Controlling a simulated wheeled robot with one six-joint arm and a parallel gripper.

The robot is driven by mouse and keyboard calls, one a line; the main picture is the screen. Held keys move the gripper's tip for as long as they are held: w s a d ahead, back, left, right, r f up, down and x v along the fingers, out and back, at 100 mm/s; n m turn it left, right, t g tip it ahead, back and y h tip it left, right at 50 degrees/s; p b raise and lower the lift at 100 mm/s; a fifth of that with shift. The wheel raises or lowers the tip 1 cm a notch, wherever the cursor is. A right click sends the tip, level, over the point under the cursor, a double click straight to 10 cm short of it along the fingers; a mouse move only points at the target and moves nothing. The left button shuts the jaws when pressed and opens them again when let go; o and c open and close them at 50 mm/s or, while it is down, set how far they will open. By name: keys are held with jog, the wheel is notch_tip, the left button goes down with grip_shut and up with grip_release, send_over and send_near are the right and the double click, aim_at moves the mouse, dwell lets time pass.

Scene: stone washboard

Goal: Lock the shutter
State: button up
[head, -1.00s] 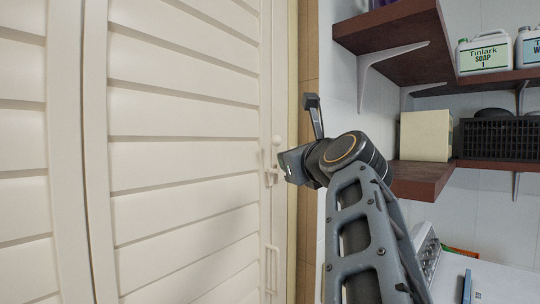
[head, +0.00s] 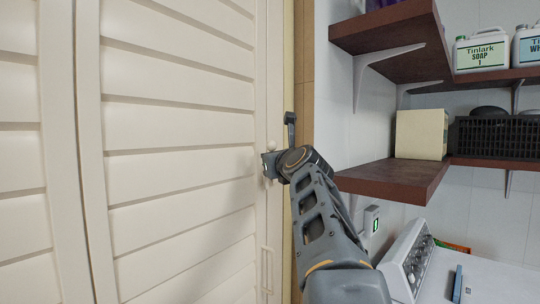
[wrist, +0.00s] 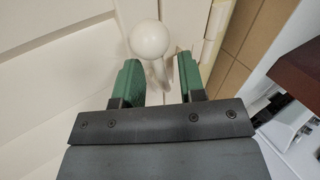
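The white louvred shutter (head: 180,150) fills the left of the head view and looks closed. Its latch has a round white knob (wrist: 149,40), which also shows in the head view (head: 272,144) near the shutter's right edge. In the wrist view a white stem (wrist: 157,70) runs down from the knob towards the space between my green fingers. My gripper (wrist: 160,75) is open, with a finger on either side of the stem. I cannot tell whether either finger touches it. In the head view my gripper (head: 268,165) covers the lower latch.
A white handle (head: 267,269) is on the shutter below the latch. Brown shelves (head: 390,183) with a beige box (head: 421,134) and soap jugs (head: 483,53) project from the right wall. A white appliance (head: 420,265) stands at the lower right.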

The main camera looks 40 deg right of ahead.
jog(key=shift+w+d, duration=0.2)
jog(key=shift+w, duration=0.45)
grip_shut()
